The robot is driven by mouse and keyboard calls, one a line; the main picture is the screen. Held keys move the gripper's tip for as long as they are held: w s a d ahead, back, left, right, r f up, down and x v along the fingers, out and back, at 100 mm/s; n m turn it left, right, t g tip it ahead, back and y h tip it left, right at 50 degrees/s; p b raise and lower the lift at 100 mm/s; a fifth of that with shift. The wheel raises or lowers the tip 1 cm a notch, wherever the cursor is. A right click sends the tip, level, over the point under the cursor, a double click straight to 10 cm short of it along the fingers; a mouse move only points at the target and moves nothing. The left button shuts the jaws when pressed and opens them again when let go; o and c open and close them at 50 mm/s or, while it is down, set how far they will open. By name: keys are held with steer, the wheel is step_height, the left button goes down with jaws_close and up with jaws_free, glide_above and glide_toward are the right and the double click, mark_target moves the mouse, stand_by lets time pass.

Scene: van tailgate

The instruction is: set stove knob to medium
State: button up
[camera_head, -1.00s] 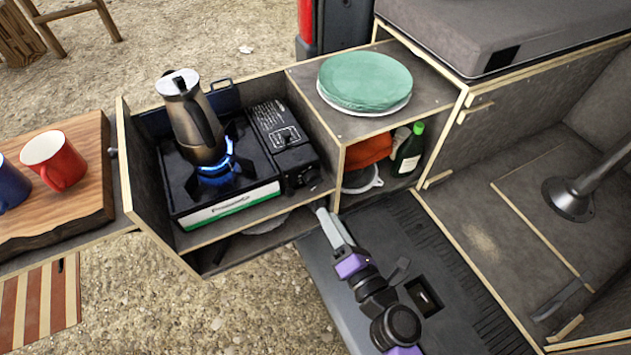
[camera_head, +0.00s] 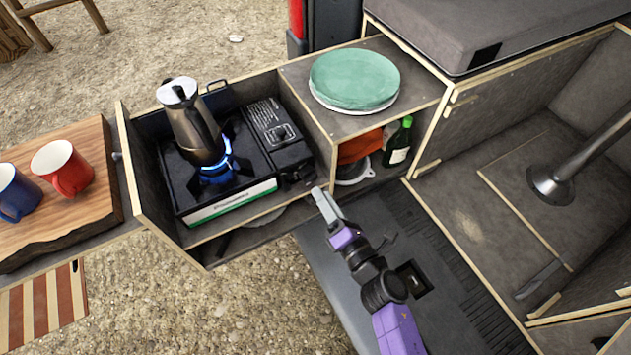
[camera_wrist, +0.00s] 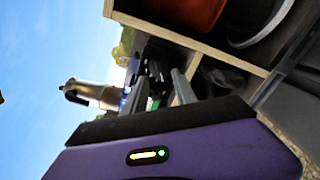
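The camping stove (camera_head: 225,207) sits in the wooden box with a blue flame lit under a moka pot (camera_head: 193,125). The stove knob (camera_head: 296,177) is on the front face at the stove's right end, small and dark; its setting cannot be read. My gripper (camera_head: 318,192) is just in front of and to the right of the knob, apparently not touching it. In the wrist view, my gripper (camera_wrist: 160,88) shows two grey fingers spread apart, with the dark stove end beyond them. The moka pot also shows there (camera_wrist: 95,93).
A green plate stack (camera_head: 354,78) is on the wooden box top. A shelf right of the stove holds an orange cloth (camera_head: 360,147) and a green bottle (camera_head: 399,143). The box's wooden divider edge (camera_head: 333,165) is close to my gripper. Mugs stand on a board at left.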

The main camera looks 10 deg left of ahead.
mark_target(313, 180)
steer(key=shift+x, duration=2.35)
jaws_close()
